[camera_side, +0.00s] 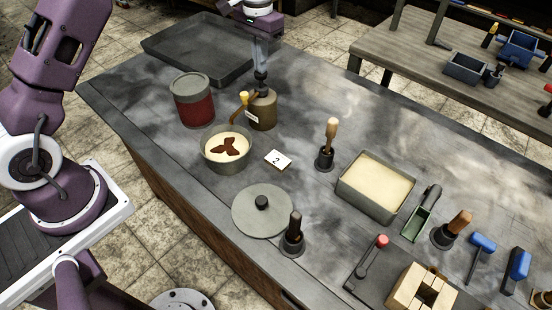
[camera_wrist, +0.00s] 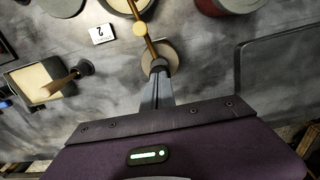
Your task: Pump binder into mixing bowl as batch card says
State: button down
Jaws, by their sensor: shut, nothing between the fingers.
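The binder pump bottle (camera_side: 263,110) is a brown can with a dark top and a brown spout with a yellow knob. It also shows in the wrist view (camera_wrist: 172,52). The spout reaches toward the mixing bowl (camera_side: 207,160), which holds pale sand with a dark brown patch of binder on top. The bowl is mostly cut off in the wrist view. The white batch card (camera_side: 278,160) reads 2 and also shows in the wrist view (camera_wrist: 102,34). My gripper (camera_side: 261,72) points down, shut and empty, right over the pump's top; I cannot tell whether it touches.
A red can (camera_side: 194,104) stands left of the pump, close to the bowl. A large dark tray (camera_side: 190,50) lies behind. A round lid (camera_side: 262,211), wooden-handled tool (camera_side: 331,135) and sand box (camera_side: 372,187) stand in front and to the right. Bare tabletop lies right of the pump.

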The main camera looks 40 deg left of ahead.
jog(key=shift+f, duration=0.65)
jog(key=shift+r, duration=1.4)
jog(key=shift+s+r, duration=0.1)
jog(key=shift+r, duration=0.2)
jog(key=s+d+r+t, duration=0.3)
jog(key=s+d+r, duration=0.1)
jog(key=s+r, duration=1.05)
jog(key=s+d+f+t, duration=0.1)
jog(key=s+d+t, duration=0.1)
jog(key=s, duration=1.8)
jog(key=shift+d+t, duration=0.3)
